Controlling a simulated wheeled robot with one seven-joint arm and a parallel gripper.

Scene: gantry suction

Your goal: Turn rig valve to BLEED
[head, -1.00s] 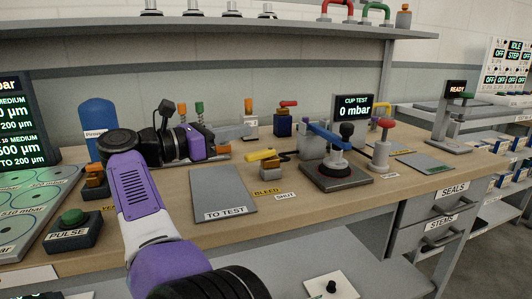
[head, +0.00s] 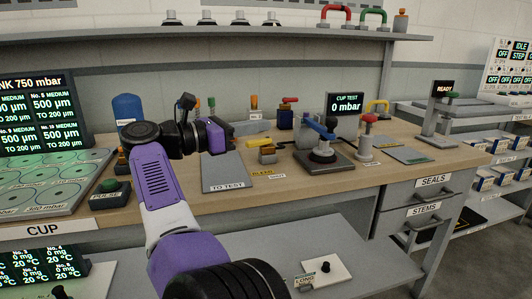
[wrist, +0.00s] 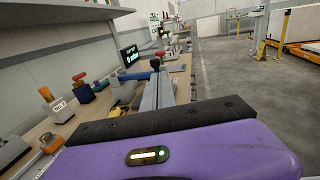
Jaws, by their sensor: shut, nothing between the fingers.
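The rig valve has a brass body (head: 267,156) and a yellow lever (head: 250,143). It stands on the bench right of the TO TEST plate, behind the yellow BLEED label (head: 263,173) and the white SHUT label (head: 278,177). The lever points left from the body, over neither label. My gripper (head: 262,127) is shut and empty, just behind and above the lever in the head view; I cannot tell whether they touch. In the wrist view, the grey fingers (wrist: 157,88) point ahead along the bench, with part of the yellow lever (wrist: 121,110) left of them.
The cup test stand (head: 323,160) with a blue lever is right of the valve, and a red-topped post (head: 366,140) is beyond it. A red-handled blue block (head: 286,115) stands behind. The TO TEST plate (head: 222,175) lies below my wrist. A shelf (head: 200,33) runs overhead.

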